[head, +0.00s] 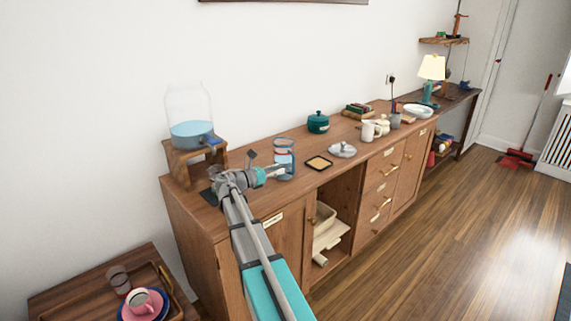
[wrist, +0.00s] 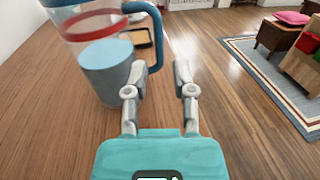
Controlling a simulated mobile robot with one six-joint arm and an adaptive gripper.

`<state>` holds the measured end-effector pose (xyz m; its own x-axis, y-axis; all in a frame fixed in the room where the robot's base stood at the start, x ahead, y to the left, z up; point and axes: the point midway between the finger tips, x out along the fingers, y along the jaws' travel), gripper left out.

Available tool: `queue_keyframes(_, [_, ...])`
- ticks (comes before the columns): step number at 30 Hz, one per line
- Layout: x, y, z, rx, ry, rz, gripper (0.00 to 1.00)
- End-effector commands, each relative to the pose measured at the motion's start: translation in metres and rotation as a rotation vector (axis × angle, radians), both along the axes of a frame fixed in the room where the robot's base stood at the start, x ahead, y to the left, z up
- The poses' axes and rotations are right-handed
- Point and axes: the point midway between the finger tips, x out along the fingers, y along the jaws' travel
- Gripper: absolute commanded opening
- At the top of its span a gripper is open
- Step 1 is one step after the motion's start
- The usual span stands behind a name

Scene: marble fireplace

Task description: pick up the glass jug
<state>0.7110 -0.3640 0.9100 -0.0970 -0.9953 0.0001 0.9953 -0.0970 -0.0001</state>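The glass jug (head: 284,158) stands upright on the wooden sideboard. It is clear, with a red band, a blue handle and bluish liquid inside. In the wrist view the jug (wrist: 105,70) is at upper left, its top cut off by the frame edge. Its handle faces right, toward the space ahead of my fingers. My gripper (wrist: 160,73) is open and empty, its left finger overlapping the jug's right side in the picture. I cannot tell whether they touch. In the head view my gripper (head: 276,173) is right beside the jug.
A large glass dispenser (head: 189,115) sits on a wooden stand at the sideboard's left end. Right of the jug are a dark square tray (head: 319,163), a grey lidded dish (head: 342,149) and a green pot (head: 318,122). Mugs, books and a lamp (head: 431,70) stand farther along.

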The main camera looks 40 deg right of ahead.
Motion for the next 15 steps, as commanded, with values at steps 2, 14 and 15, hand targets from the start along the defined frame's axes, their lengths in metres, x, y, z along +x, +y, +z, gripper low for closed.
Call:
queue_keyframes(2, [0.000,-0.009,0.000,0.000,0.000,0.000,0.33])
queue_keyframes(14, [-0.002,-0.019,0.000,0.000,0.000,0.001,0.33])
queue_keyframes(15, [-0.002,-0.019,0.000,0.000,0.000,0.001,0.33])
